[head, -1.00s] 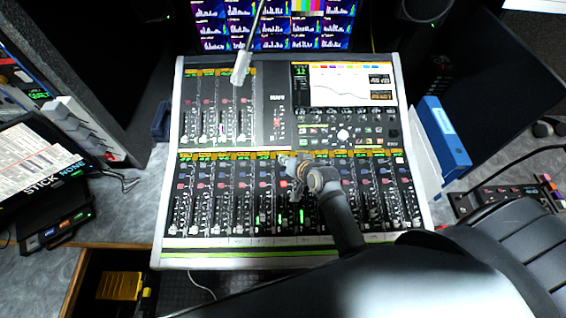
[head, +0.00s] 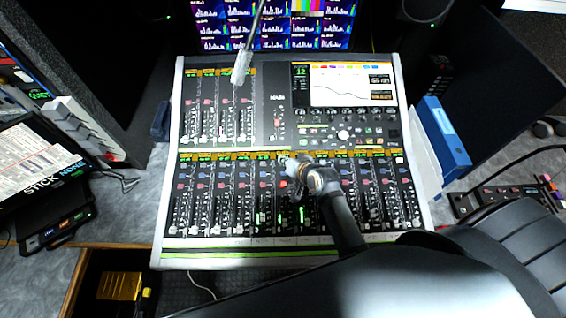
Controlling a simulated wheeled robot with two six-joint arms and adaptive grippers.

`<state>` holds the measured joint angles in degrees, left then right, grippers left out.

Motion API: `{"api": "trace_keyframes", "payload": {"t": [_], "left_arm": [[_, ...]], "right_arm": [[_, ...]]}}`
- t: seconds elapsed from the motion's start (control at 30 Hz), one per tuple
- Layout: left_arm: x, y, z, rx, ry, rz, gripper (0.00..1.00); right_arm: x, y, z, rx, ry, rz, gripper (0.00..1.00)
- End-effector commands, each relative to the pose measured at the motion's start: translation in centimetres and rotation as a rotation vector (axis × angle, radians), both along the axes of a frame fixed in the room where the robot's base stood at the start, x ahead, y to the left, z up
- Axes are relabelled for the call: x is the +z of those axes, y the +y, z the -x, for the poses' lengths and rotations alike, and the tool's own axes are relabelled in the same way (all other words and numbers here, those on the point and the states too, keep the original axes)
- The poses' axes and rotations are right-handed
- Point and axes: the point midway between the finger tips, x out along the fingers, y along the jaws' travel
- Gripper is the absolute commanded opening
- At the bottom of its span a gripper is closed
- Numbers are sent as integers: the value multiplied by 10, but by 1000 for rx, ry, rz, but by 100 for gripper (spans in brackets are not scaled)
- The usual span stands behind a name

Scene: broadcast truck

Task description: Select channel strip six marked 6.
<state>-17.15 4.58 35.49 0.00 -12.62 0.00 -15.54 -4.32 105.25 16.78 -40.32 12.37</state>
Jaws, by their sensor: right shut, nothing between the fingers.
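The mixing console (head: 170,215) fills the middle of the head view, with a long lower row of channel strips. My right gripper (head: 285,161) is shut and empty. Its fingertips are over the top of a strip near the middle of that row, by the yellow-green label displays; whether they touch the console I cannot tell. The strip numbers are too small to read, and my gripper and forearm hide parts of the middle strips. A lit red button (head: 283,184) shows just below the fingertips. The console screen (head: 350,85) has a green 12 at its left. My left gripper is not in view.
A gooseneck microphone (head: 241,68) hangs over the upper strips. A blue binder (head: 446,135) stands right of the console. A monitor wall (head: 270,28) is behind it. A STICK NONE panel (head: 40,160) and an open drawer with a yellow item (head: 119,286) are at left.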

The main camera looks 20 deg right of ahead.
Motion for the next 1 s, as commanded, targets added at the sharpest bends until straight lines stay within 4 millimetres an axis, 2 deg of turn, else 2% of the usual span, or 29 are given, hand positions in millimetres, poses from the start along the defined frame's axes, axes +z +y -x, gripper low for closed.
{"api": "trace_keyframes", "payload": {"t": [1.0], "left_arm": [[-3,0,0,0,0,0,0]], "right_arm": [[-10,-1,-1,0,0,0,0]]}}
